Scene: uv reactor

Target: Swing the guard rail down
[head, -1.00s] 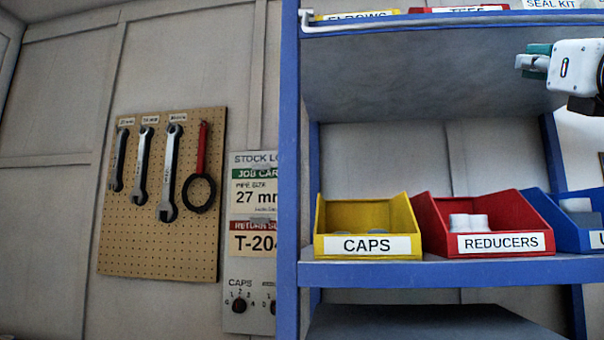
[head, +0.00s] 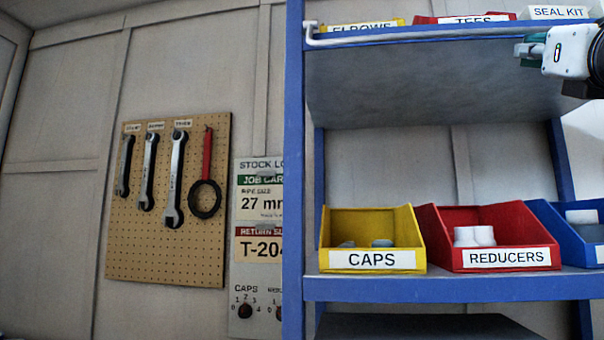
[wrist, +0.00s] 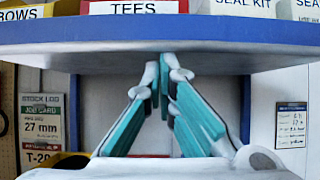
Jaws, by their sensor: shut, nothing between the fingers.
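The guard rail (head: 312,38) is a thin white bar at the front of the upper blue shelf (head: 400,38) in the head view. Its bent left end shows by the left post; the bar runs to the right along the shelf's front edge, and its far end is hard to make out. My gripper (head: 523,50) is at the right, close to the shelf's front edge. In the wrist view my gripper (wrist: 163,75) has its teal fingers together with nothing between them, tips just below the shelf edge. I cannot tell whether it touches the rail.
Bins labelled ELBOWS (head: 355,28), TEES (head: 465,20) and SEAL KIT (head: 558,12) stand on the upper shelf. Yellow CAPS (head: 330,258), red REDUCERS (head: 550,240) and blue bins stand below. Wrenches hang on a pegboard (head: 140,265) at left. The space between shelves is clear.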

